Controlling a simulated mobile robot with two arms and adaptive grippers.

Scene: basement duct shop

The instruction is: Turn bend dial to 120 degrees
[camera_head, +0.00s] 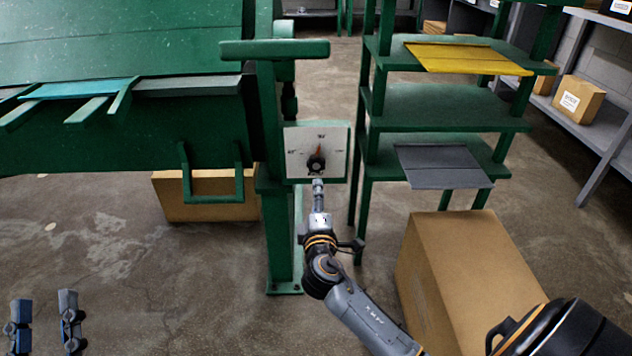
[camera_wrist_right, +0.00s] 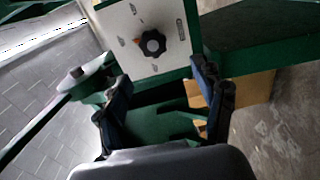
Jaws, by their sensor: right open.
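The bend dial is a black lobed knob (camera_head: 316,163) with an orange pointer, on a white plate (camera_head: 299,142) fixed to the green machine. In the head view the pointer stands roughly straight up, toward the top mark; the labels are too small to read surely. The knob also shows in the right wrist view (camera_wrist_right: 152,43). My right gripper (camera_head: 318,184) is just below the knob, seen edge-on. In the wrist view its fingers (camera_wrist_right: 158,76) are spread and empty, with the knob ahead of them. My left gripper (camera_head: 43,309) is open and empty at the lower left.
The green bending machine (camera_head: 120,125) fills the upper left. A green shelf rack (camera_head: 455,108) with yellow and grey sheets stands right of the dial. A large cardboard box (camera_head: 470,285) is close to my right arm. Another box (camera_head: 205,197) lies under the machine.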

